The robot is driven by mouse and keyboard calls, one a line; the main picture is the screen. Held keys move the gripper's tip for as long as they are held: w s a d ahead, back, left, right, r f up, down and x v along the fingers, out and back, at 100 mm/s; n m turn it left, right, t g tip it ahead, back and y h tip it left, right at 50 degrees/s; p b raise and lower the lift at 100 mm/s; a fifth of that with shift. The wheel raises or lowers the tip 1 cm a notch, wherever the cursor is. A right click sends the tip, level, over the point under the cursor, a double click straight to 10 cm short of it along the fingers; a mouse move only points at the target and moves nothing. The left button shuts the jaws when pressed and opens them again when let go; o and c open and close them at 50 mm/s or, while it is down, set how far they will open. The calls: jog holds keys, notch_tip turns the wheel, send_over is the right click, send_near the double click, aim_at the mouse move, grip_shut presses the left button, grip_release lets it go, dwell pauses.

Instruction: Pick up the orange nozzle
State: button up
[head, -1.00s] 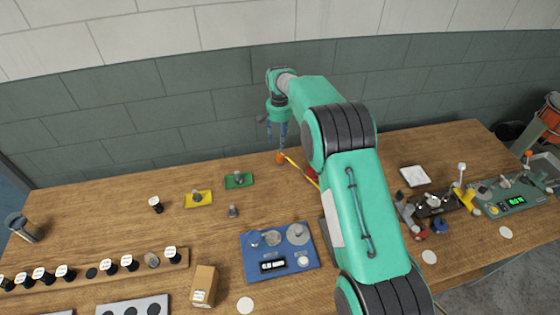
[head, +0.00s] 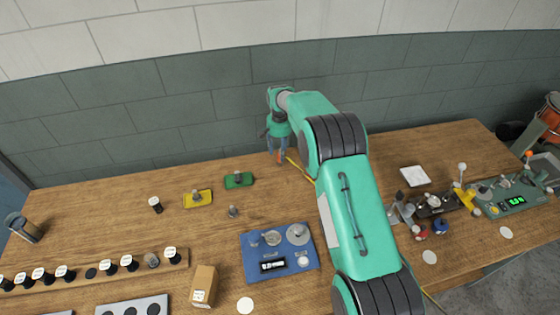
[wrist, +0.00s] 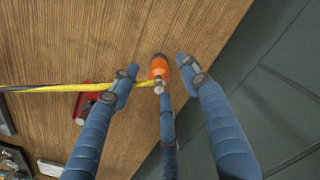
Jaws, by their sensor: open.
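The orange nozzle (wrist: 159,68) shows in the wrist view on the wooden table, with a yellow hose (wrist: 60,88) running left from near it. My gripper (wrist: 157,68) has its blue fingers spread, with the nozzle in the gap between their tips. No finger clearly touches it. In the head view my gripper (head: 279,152) points down near the table's back edge. The nozzle (head: 280,158) is partly hidden there by the fingers.
A red part (wrist: 85,103) lies beside the hose in the wrist view. A green tray (head: 238,180), a yellow tray (head: 198,199) and a blue scale-like device (head: 260,244) stand nearby on the table. The wall (head: 200,125) rises close behind my gripper.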

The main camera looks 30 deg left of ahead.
jog(key=shift+d+f, duration=0.1)
jog(key=shift+f, duration=2.5)
grip_shut()
jog(key=shift+w+r, duration=0.1)
jog(key=shift+r, duration=1.6)
jog(key=shift+d+r, duration=0.1)
jog(key=shift+r, duration=0.05)
jog(key=s+d, duration=0.3)
jog(key=s, duration=0.1)
jog(key=s+d+r, duration=0.1)
jog(key=s+d, duration=0.2)
jog(key=d, duration=0.1)
jog(key=s+d, duration=0.3)
jog(key=s, duration=0.1)
jog(key=shift+s+d+r, duration=0.2)
jog(key=shift+s+d, duration=0.15)
